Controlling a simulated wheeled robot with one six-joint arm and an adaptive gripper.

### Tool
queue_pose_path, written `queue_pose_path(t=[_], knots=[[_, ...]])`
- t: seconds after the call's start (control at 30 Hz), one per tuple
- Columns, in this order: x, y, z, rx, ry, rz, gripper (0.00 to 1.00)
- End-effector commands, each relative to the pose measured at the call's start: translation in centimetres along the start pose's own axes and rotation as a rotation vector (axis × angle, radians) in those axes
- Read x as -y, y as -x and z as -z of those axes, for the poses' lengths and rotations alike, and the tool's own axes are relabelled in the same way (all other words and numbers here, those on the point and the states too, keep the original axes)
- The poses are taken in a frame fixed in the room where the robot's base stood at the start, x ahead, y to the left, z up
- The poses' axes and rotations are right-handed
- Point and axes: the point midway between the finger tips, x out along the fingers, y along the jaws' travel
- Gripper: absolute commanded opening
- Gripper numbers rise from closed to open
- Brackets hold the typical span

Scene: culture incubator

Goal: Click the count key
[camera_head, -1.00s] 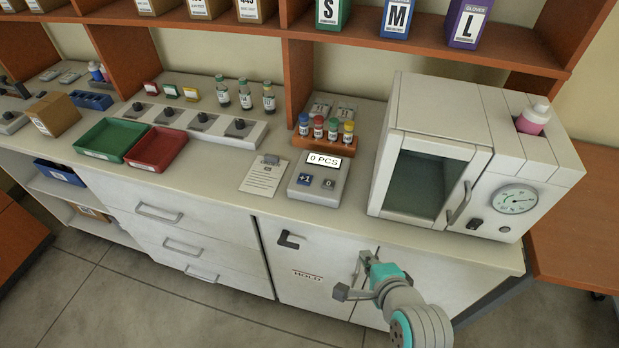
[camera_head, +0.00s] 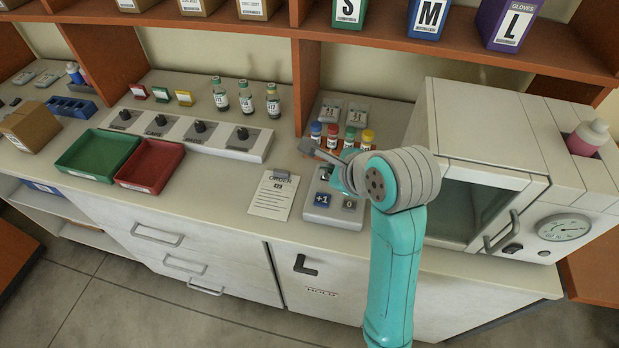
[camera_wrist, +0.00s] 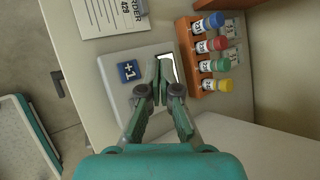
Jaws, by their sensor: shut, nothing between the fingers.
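The counter (camera_head: 331,216) is a light grey box on the bench with a blue "+1" count key (camera_head: 322,199) and a dark "0" key (camera_head: 349,204). In the head view my arm and gripper (camera_head: 330,170) cover its display and upper part. In the wrist view the blue count key (camera_wrist: 129,70) is unobstructed, just left of my gripper (camera_wrist: 160,68). The fingers are shut and empty, over the counter beside the display (camera_wrist: 170,70), which they partly hide. The "0" key is hidden there. I cannot tell the height of the fingertips above the counter.
An orange rack (camera_wrist: 187,55) of colour-capped vials stands close behind the counter. An order sheet (camera_head: 272,195) lies left of it. The white incubator (camera_head: 480,190) stands to the right, near my arm. Red and green trays (camera_head: 150,164) sit farther left.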

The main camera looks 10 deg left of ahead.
Motion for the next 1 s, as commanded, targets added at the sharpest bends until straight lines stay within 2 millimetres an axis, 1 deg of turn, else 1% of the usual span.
queue_pose_path(t=[0.43,0.57,0.77,1.0], knots=[[0.1,0.1,-0.1,0.000,-0.005,-0.003,0.00],[-0.2,-0.2,0.1,-0.001,-0.006,-0.004,0.00],[-1.2,-1.6,1.1,-0.002,-0.005,-0.005,0.00],[-2.8,-3.7,2.7,-0.002,-0.006,-0.005,0.00]])
